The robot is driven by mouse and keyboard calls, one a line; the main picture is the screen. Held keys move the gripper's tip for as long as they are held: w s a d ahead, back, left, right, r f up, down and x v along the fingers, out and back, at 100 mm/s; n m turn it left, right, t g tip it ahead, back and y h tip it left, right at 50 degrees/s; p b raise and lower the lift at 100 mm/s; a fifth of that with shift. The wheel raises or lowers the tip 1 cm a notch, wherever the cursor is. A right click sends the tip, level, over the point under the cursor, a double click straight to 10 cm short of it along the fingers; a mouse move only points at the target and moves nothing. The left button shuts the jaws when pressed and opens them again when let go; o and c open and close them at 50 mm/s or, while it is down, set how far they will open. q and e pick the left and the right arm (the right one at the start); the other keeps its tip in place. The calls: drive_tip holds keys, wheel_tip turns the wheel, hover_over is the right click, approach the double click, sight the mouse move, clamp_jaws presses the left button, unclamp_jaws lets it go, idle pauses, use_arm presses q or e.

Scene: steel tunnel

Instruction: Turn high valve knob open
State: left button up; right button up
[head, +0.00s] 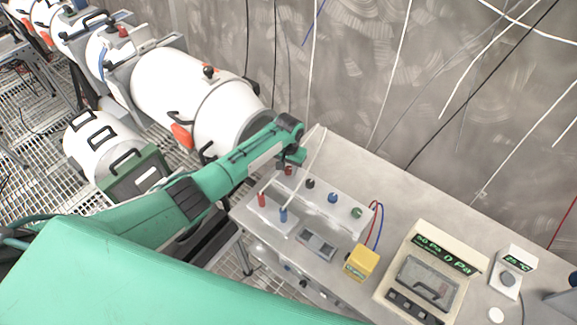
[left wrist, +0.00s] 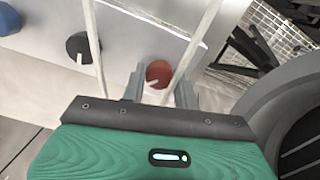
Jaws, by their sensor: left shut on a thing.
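A pale panel (head: 322,205) on the bench carries a row of round knobs: red, black (head: 310,184), blue (head: 333,197) and green (head: 356,213). I cannot read any label naming the high valve. My left gripper (head: 291,162) is at the far left end of this row, over the red knob, which it mostly hides. In the left wrist view the red knob (left wrist: 158,72), with a short white pointer, sits between the two grey fingers (left wrist: 160,88), and they are shut on it. The black knob (left wrist: 80,46) stands beside it, clear of the fingers. My right gripper is not in view.
Thin pale rods rise close by the gripper. Red (head: 262,199) and blue (head: 283,214) upright pieces stand in front. A yellow box (head: 361,262) and a pressure readout (head: 428,275) are to the right. White tanks (head: 180,85) lie behind left, near my arm.

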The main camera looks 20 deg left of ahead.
sight(288, 168)
use_arm(q)
drive_tip(key=m, duration=0.4)
drive_tip(key=shift+w+m, duration=0.1)
drive_tip(key=shift+m, duration=2.5)
drive_tip(key=shift+r, duration=0.1)
drive_tip(key=o, duration=1)
drive_tip(key=shift+c, duration=0.2)
wheel_tip(288, 168, up, 14)
drive_tip(key=b, duration=0.3)
drive_tip(key=shift+f, duration=0.2)
